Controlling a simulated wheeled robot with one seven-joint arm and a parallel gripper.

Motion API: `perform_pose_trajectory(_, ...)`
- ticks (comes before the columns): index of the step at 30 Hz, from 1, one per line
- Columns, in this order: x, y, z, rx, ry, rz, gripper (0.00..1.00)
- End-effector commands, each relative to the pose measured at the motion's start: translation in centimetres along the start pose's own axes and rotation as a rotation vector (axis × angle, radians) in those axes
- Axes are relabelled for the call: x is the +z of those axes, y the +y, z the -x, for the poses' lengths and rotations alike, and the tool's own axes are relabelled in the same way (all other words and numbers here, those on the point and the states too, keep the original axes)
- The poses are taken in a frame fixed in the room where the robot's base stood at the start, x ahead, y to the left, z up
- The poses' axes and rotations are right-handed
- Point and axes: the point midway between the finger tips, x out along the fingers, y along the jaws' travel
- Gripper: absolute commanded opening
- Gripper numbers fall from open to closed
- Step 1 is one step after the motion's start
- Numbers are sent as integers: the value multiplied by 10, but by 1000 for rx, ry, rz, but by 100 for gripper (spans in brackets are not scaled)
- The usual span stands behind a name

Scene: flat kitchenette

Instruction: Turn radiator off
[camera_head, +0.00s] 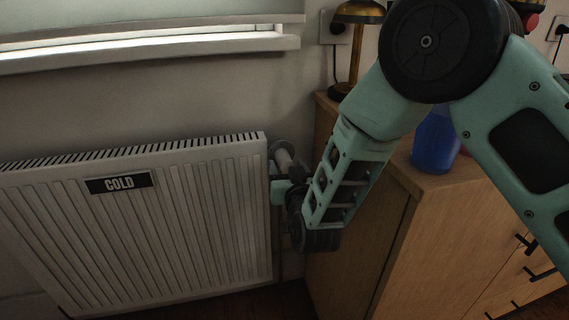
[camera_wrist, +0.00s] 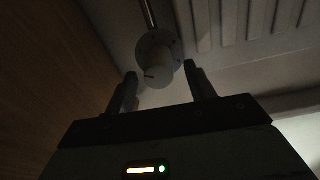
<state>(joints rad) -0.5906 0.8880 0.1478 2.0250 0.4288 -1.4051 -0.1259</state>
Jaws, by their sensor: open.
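The white ribbed radiator (camera_head: 150,220) hangs on the wall at the left, with a dark "COLD" label (camera_head: 120,183) on its front. Its round valve knob (camera_head: 284,158) is at its right upper corner in the head view, partly hidden by my arm. In the wrist view the pale knob (camera_wrist: 158,72) with a dark mark sits just beyond my fingertips, roughly between them. My gripper (camera_wrist: 160,80) is open, one finger on each side of the knob. I cannot tell whether either finger touches it. In the head view my gripper (camera_head: 284,187) is mostly hidden by my wrist.
A wooden cabinet (camera_head: 375,215) stands close to the right of the radiator, leaving a narrow gap. A blue container (camera_head: 435,143) and a brass lamp (camera_head: 357,40) stand on top. A window sill (camera_head: 150,50) runs above the radiator.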

Motion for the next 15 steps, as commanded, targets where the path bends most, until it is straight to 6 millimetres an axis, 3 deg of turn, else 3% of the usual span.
perform_pose_trajectory(6,0,0,-26,0,1,0,54)
perform_pose_trajectory(15,0,0,-31,-1,0,1,54)
